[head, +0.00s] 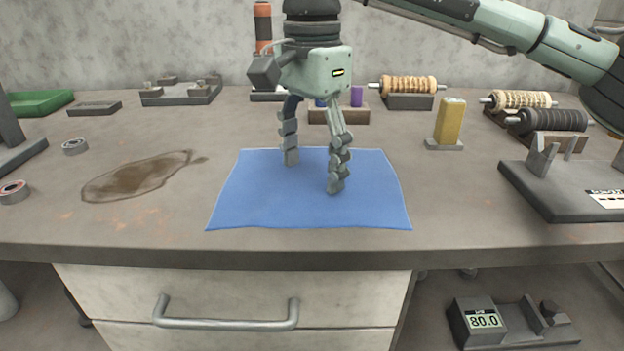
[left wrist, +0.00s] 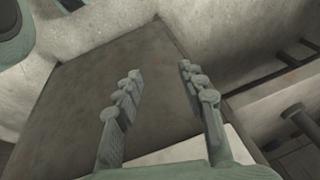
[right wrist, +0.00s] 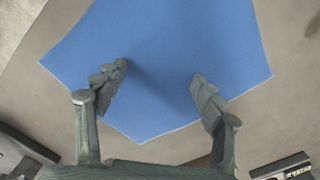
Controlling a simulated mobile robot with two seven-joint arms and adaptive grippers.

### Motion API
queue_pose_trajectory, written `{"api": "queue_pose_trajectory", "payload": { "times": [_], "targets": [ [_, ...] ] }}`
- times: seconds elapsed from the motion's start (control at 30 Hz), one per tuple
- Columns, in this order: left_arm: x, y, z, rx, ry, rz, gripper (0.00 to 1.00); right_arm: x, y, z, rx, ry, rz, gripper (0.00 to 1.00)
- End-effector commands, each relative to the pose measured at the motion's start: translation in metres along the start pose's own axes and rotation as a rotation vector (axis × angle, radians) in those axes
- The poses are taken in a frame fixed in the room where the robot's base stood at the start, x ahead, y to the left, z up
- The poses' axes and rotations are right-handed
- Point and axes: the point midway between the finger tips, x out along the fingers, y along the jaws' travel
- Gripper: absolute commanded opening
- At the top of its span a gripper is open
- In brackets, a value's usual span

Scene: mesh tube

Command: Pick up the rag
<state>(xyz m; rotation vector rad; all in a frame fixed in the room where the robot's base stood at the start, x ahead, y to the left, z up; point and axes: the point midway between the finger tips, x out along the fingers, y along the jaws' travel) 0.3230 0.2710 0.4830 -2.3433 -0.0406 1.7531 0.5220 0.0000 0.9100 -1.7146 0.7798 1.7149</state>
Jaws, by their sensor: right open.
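The rag is a flat blue cloth (head: 265,195) lying spread on the workbench, in the middle of the head view. It also fills much of the right wrist view (right wrist: 165,45). My right gripper (head: 313,174) points down over the rag with its fingers apart and nothing between them. Its fingertips (right wrist: 158,75) are over the cloth; I cannot tell whether they touch it. My left gripper (left wrist: 158,78) shows only in the left wrist view, with its fingers apart and empty, away from the rag.
A brown stain (head: 135,178) lies on the workbench (head: 480,225) left of the rag. A yellow block (head: 450,122) stands on a small base at the back right. A dark fixture (head: 570,190) sits at the right. Spools (head: 408,86) line the back. The bench around the rag is clear.

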Motion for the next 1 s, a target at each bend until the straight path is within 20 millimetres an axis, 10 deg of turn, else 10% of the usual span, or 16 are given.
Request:
{"api": "queue_pose_trajectory", "payload": {
  "times": [0.37, 1.0],
  "targets": [
    [0.0045, 0.0008, 0.0008, 0.000, 0.001, 0.000, 0.40, 0.0063, 0.0000, -0.0002, 0.000, 0.000, 0.000, 0.68],
    [0.0042, 0.0009, 0.0007, 0.000, 0.001, 0.000, 0.40, 0.0090, 0.0004, -0.0001, 0.000, 0.000, 0.006, 0.29]
  ]
}}
